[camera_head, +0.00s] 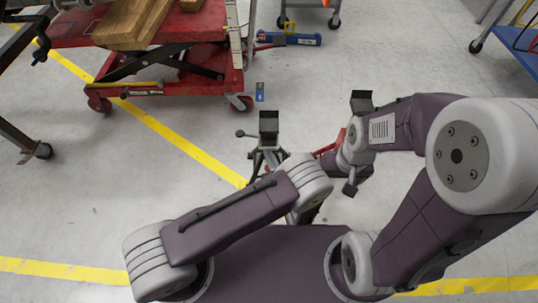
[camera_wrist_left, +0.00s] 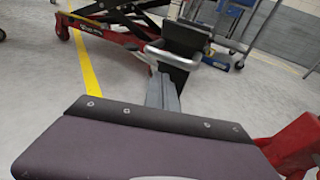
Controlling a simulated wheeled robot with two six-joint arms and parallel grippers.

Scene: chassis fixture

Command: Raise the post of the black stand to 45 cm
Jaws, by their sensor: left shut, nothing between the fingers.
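The black stand (camera_head: 268,127) stands on the floor just beyond my left arm, its flat dark head upward and a small knob sticking out at left. Its lower part is mostly hidden by my arm. In the left wrist view its dark head (camera_wrist_left: 186,42) shows close ahead. My left gripper (camera_head: 268,157) is close to the stand, partly hidden behind my own wrist. In the left wrist view its grey fingers (camera_wrist_left: 162,92) look shut and empty; I cannot tell whether they touch the stand. My right gripper (camera_head: 350,187) hangs beside the stand, small and dark, its fingers unclear.
Red parts (camera_head: 328,150) show between my arms, and a dark block (camera_head: 361,98) rises behind the right wrist. A red lift cart (camera_head: 190,30) carrying wood stands behind. Open floor with yellow lines lies at left.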

